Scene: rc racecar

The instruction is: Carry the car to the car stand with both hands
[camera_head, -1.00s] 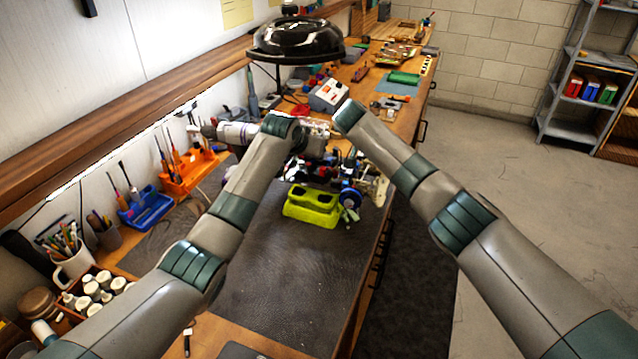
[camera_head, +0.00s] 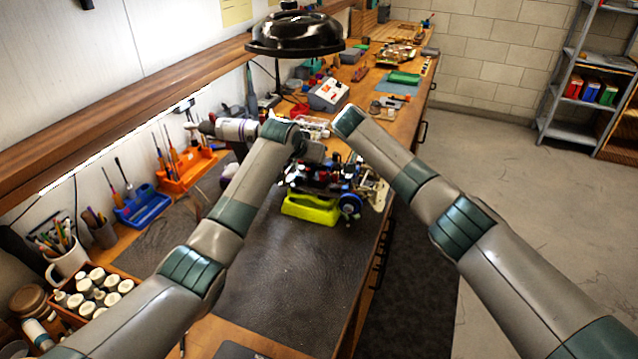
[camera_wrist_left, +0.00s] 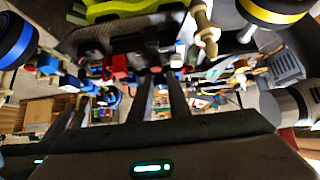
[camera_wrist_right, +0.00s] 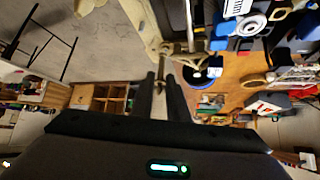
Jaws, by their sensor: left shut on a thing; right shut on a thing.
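The car (camera_head: 322,177), a dark chassis with blue and red parts and blue-rimmed wheels, is over the yellow-green car stand (camera_head: 309,208) on the bench mat. It hides most of the stand's top; I cannot tell whether they touch. My left gripper (camera_wrist_left: 160,82) is shut on the car at its far left side. My right gripper (camera_wrist_right: 165,85) is shut on the car's far right side, mostly hidden by its arm in the head view. The stand's edge also shows in the left wrist view (camera_wrist_left: 130,9).
The dark mat (camera_head: 280,285) is clear in front of the stand. A black domed lamp (camera_head: 295,32) stands behind. Blue (camera_head: 143,206) and orange (camera_head: 187,168) tool holders line the wall side. The bench's right edge is close to the car.

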